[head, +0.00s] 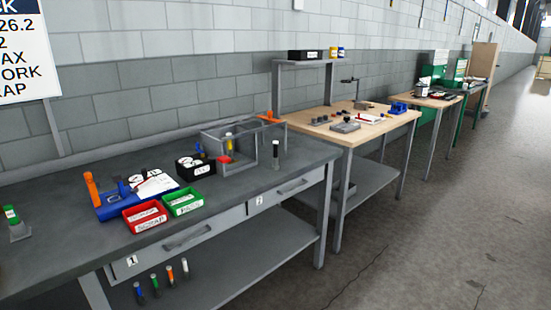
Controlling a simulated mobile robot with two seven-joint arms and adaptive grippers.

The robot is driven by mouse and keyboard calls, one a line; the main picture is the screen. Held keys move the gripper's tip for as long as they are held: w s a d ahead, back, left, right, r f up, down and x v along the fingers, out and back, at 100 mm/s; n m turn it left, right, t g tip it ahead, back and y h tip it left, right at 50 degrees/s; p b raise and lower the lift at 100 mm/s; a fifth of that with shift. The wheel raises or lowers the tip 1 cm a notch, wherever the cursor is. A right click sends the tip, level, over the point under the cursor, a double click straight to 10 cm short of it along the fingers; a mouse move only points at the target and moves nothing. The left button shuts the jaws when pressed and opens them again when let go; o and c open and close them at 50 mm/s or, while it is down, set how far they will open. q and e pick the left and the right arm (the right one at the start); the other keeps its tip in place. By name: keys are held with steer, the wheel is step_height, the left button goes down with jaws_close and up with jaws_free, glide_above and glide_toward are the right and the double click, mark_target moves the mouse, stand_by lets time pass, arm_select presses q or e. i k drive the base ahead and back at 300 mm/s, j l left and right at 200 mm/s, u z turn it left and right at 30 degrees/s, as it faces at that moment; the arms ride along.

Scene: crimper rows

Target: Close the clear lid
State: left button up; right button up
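A clear-walled box with a thin grey frame (224,134) stands at the right end of the dark grey workbench (70,190). An orange handle-like piece (268,117) shows at its upper right back edge, by a framed clear panel that looks like the lid. The panel is see-through and small here, so I cannot tell its exact angle. An upright piece with a yellow part and a red block (225,159) show through the clear walls. Neither of my grippers is in view.
Left of the box are a black bin (193,167), a green bin (184,201), a red bin (145,216) and a blue fixture (112,207). A dark post with a white top (276,152) stands just right of the box. A wooden-topped bench (375,132) stands beyond. Floor at right is clear.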

mark_target(270, 112)
steer(key=i+l+u, duration=0.1)
steer(key=i+l, duration=0.2)
steer(key=i, duration=0.15)
steer(key=i+l+u, duration=0.1)
steer(key=i+l, duration=0.2)
steer(key=i, duration=0.2)
